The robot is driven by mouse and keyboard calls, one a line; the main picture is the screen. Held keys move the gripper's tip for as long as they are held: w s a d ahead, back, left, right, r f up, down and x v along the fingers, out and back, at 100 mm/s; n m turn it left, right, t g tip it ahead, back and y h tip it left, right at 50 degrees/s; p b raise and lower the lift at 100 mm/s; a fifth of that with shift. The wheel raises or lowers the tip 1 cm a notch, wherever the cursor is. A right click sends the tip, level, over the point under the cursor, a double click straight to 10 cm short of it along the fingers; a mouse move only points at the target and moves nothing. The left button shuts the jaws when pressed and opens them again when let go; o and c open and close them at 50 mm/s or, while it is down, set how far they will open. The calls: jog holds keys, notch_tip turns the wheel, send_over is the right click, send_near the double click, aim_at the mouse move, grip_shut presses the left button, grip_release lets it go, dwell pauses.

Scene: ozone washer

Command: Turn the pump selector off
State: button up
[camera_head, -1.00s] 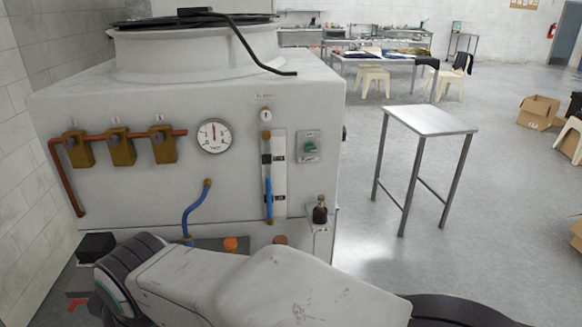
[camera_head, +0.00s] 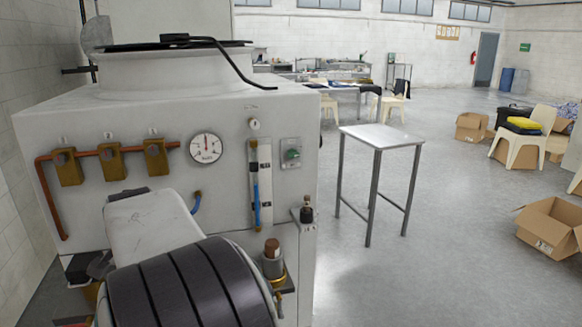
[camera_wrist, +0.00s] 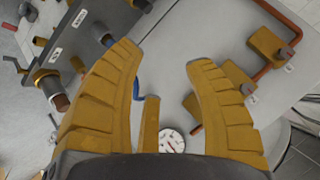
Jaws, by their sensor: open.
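The white washer cabinet (camera_head: 110,225) stands in front of me. A green rotary knob (camera_head: 291,154) on a small grey plate at the right of its front is probably the pump selector; its pointing direction is too small to read. In the wrist view I cannot make out this knob. My gripper (camera_wrist: 162,55) is open and empty, its yellow ribbed fingers spread before the cabinet's front. The round pressure gauge (camera_wrist: 172,140) shows between the finger bases.
Three brass valves (camera_head: 110,162) on a copper pipe sit left of the gauge. A flow tube (camera_head: 256,190) stands left of the green knob. A black-topped fitting (camera_head: 307,210) juts out below it. A small metal table (camera_head: 382,135) stands right, with open floor around it.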

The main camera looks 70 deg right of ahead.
jog(key=d+m+h+b, duration=0.25)
jog(key=d+m, duration=0.25)
jog(key=d, duration=0.7)
jog(key=m+g+h+b, duration=0.4)
jog(key=m+h, duration=0.5)
jog(key=m, duration=0.4)
send_near(293, 155)
jog(key=d, duration=0.3)
jog(key=f+p+x, duration=0.1)
jog(key=p+x, duration=0.2)
jog(key=x, duration=0.4)
jog(key=shift+w, duration=0.25)
jog(key=shift+a, duration=0.1)
grip_shut()
